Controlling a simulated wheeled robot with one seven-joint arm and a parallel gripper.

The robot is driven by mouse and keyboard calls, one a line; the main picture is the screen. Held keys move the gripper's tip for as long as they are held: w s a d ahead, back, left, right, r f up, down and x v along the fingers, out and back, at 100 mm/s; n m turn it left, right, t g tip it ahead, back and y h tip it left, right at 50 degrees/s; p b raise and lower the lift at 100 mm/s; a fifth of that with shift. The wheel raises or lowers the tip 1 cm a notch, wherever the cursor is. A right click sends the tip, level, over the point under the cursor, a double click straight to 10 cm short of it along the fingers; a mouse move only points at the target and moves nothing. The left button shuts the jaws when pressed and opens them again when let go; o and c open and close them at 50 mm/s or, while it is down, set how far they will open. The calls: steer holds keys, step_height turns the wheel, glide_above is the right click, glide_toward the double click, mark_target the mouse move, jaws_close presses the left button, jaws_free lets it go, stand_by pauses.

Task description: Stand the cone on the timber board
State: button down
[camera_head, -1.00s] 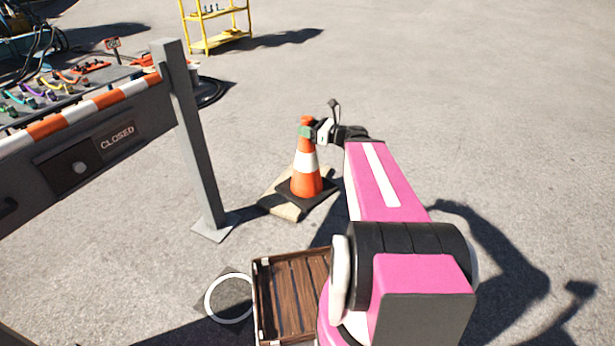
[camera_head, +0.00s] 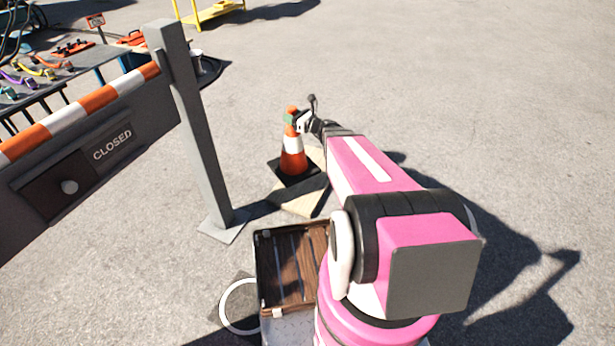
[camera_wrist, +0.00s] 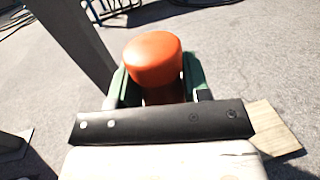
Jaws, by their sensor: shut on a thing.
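The orange and white cone (camera_head: 292,158) is upright with its dark square base at the far left part of the pale timber board (camera_head: 296,204). I cannot tell whether the base rests on the board, overhangs it or hovers just above. My gripper (camera_head: 292,118) is shut on the cone near its top. In the wrist view the rounded orange top of the cone (camera_wrist: 152,58) sits between the green finger pads (camera_wrist: 155,88). A corner of the board (camera_wrist: 274,130) shows at the right there; the cone's base is hidden.
A grey post (camera_head: 190,130) with a foot plate stands left of the board, carrying a striped barrier with a CLOSED sign (camera_head: 112,143). Open pavement lies to the right and behind.

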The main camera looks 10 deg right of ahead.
steer(key=w+a+f+h, duration=0.1)
steer(key=w+f, duration=0.1)
steer(key=f, duration=0.4)
steer(key=w+a+f+m+t+h, duration=0.1)
steer(key=w+a+f, duration=0.1)
steer(key=f, duration=0.4)
steer(key=w+a+f+m+t+h, duration=0.1)
steer(key=w+a+f, duration=0.1)
steer(key=f, duration=0.5)
steer(key=shift+w+a, duration=0.15)
steer(key=shift+w, duration=0.3)
steer(key=shift+w+f, duration=0.15)
steer(key=shift+f, duration=0.1)
steer(key=w+d+f, duration=0.7)
steer(key=d+f, duration=0.2)
steer(key=f, duration=0.1)
steer(key=shift+f, duration=0.45)
steer(key=c, duration=0.6)
jaws_free()
steer(key=shift+f, duration=0.1)
